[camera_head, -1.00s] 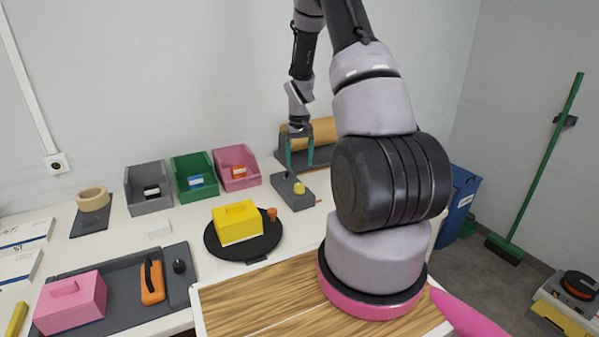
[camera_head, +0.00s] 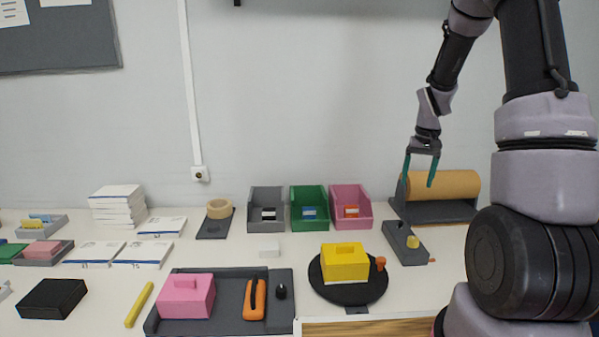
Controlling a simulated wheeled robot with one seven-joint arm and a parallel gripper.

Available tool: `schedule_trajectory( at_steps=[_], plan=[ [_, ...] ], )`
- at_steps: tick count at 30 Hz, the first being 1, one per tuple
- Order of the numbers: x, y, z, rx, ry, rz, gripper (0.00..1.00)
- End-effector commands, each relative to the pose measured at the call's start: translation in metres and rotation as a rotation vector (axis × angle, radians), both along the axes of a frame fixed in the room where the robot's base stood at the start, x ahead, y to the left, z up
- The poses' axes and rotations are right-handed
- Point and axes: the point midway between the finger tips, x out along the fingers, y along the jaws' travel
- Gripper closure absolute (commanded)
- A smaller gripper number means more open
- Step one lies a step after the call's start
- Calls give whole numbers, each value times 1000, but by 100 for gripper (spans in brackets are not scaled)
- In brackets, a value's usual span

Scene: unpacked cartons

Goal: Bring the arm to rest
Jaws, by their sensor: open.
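My gripper (camera_head: 420,170) hangs from my arm at the right of the head view, with its two green fingers apart and pointing down. Nothing is between the fingers. It is in the air, in front of the left end of a brown paper roll (camera_head: 441,185) as seen in the picture. My arm reaches in from the upper right, and its large links cover the right side of the view.
Grey, green and pink bins (camera_head: 350,207) stand along the back. A pink box (camera_head: 186,296) is on a grey tray (camera_head: 228,287).

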Motion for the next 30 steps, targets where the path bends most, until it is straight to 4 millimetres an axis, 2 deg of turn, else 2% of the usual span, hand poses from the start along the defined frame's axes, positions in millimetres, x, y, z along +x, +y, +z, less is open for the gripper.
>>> schedule_trajectory(
  at_steps=[1,6,9,15,18,24,30],
  plan=[
    [-9,9,30,4,-38,-8,22],
    [-46,38,103,28,-136,-35,22],
    [-74,54,139,48,-193,-48,22],
    [-137,84,194,97,-304,-71,22],
    [-171,97,213,126,-359,-77,22],
    [-227,116,232,181,-443,-87,22],
    [-252,123,236,209,-479,-91,22]
  ],
)
